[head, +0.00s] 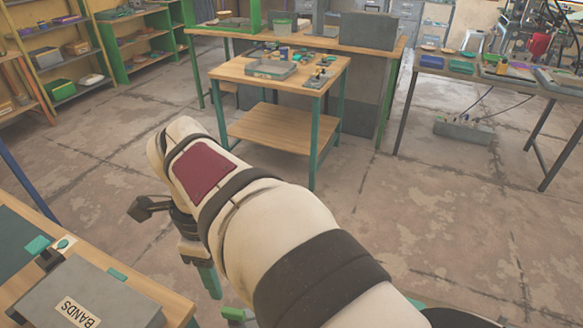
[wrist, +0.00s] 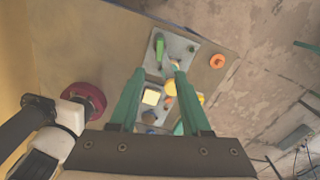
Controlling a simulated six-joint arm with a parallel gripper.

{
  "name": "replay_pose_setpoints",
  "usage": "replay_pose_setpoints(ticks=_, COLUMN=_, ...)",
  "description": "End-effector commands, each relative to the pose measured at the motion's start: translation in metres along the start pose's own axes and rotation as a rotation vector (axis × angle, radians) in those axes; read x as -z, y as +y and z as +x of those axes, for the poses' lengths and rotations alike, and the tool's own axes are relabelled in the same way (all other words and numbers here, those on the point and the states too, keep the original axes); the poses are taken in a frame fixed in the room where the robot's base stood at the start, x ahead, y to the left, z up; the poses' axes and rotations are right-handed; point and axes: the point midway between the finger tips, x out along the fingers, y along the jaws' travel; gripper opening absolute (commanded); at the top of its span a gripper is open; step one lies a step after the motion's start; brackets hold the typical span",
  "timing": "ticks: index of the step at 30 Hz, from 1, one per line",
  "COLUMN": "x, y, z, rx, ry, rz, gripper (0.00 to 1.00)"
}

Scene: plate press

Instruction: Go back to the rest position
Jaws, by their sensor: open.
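My gripper (wrist: 158,75) shows in the wrist view with its two green fingers wide apart and nothing between them. Beyond the fingertips lie grey plates (wrist: 186,50) carrying small coloured pieces, including a green piece (wrist: 160,46), a pale yellow block (wrist: 151,97) and a yellow round piece (wrist: 171,88). The fingers overlap part of them in the picture, and I cannot tell the gap. In the head view my arm reaches across the middle, and its thick links hide much of the gripper end.
A bench at the lower left holds a grey box marked BANDS (head: 85,295). A wooden cart (head: 285,127) with a grey tray (head: 270,69) stands ahead. A table with trays (head: 500,77) stands at the right, shelves (head: 65,55) at the far left. The concrete floor between is mostly clear.

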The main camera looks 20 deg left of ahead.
Motion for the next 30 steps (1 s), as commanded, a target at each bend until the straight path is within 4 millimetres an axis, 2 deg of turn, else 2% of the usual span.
replay_pose_setpoints(ticks=3, x=0.000, y=-0.001, z=-0.023, rx=0.002, ry=-0.002, rz=0.000, gripper=0.47)
replay_pose_setpoints(ticks=6, x=0.000, y=0.000, z=-0.032, rx=0.000, ry=0.000, rz=0.000, gripper=0.47)
replay_pose_setpoints(ticks=15, x=0.001, y=0.000, z=-0.035, rx=-0.001, ry=0.000, rz=0.000, gripper=0.47)
replay_pose_setpoints(ticks=17, x=0.011, y=-0.002, z=-0.035, rx=-0.003, ry=-0.002, rz=-0.014, gripper=0.47)
replay_pose_setpoints(ticks=20, x=0.071, y=-0.004, z=-0.036, rx=-0.016, ry=-0.019, rz=-0.118, gripper=0.47)
replay_pose_setpoints(ticks=21, x=0.108, y=0.002, z=-0.035, rx=-0.022, ry=-0.034, rz=-0.188, gripper=0.47)
replay_pose_setpoints(ticks=23, x=0.162, y=0.021, z=-0.028, rx=-0.021, ry=-0.062, rz=-0.316, gripper=0.47)
replay_pose_setpoints(ticks=24, x=0.194, y=0.040, z=-0.020, rx=-0.013, ry=-0.082, rz=-0.404, gripper=0.47)
replay_pose_setpoints(ticks=25, x=0.213, y=0.055, z=-0.013, rx=-0.004, ry=-0.096, rz=-0.471, gripper=0.47)
replay_pose_setpoints(ticks=27, x=0.244, y=0.091, z=0.005, rx=0.024, ry=-0.122, rz=-0.607, gripper=0.47)
replay_pose_setpoints(ticks=30, x=0.262, y=0.129, z=0.029, rx=0.062, ry=-0.137, rz=-0.749, gripper=0.47)
